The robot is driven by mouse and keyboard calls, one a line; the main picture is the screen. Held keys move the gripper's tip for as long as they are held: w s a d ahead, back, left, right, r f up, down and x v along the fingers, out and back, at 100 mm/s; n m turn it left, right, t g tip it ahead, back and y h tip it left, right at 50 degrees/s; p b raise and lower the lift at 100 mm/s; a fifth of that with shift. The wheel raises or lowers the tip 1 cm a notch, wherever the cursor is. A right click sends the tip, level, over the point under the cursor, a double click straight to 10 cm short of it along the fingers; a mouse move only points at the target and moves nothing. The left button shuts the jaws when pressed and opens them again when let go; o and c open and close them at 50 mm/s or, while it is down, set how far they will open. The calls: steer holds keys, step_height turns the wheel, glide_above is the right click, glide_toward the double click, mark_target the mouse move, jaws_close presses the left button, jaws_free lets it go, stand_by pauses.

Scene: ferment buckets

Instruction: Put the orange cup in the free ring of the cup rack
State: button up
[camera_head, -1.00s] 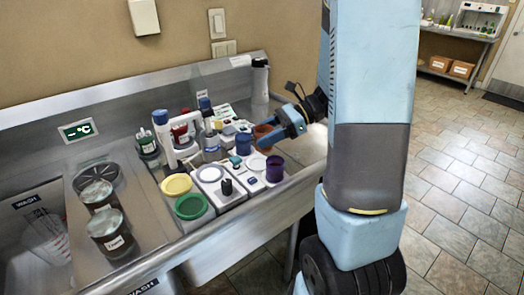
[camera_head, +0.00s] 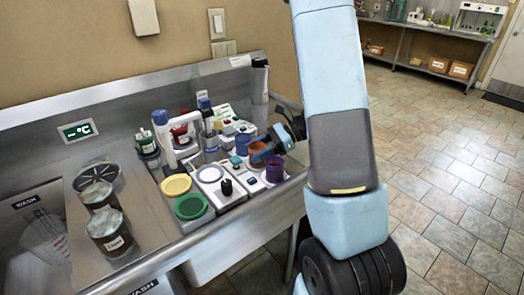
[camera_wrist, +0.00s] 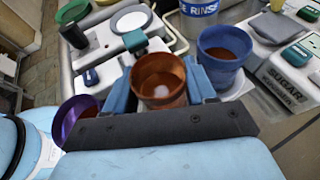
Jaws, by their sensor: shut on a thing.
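My gripper (camera_head: 265,154) is shut on the orange cup (camera_wrist: 158,78), with one blue finger on each side in the wrist view. The cup is upright and looks empty; its base is hidden, so I cannot tell whether it touches anything. It also shows in the head view (camera_head: 256,147). The blue cup (camera_wrist: 223,46) stands to its right in the wrist view, and the purple cup (camera_wrist: 72,112) to its left, apart from it. The cup rack's rings are hidden or too small to make out, including the free one.
A scale (camera_head: 228,188) and green (camera_head: 191,206) and yellow (camera_head: 176,185) lids lie left of the cups. Bottles, including a white one (camera_head: 164,138), stand behind. Two jars (camera_head: 110,232) are at the far left. A rinse container (camera_wrist: 199,12) is beyond the orange cup.

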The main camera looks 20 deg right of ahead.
steer(key=shift+f, duration=0.2)
steer(key=o, duration=0.8)
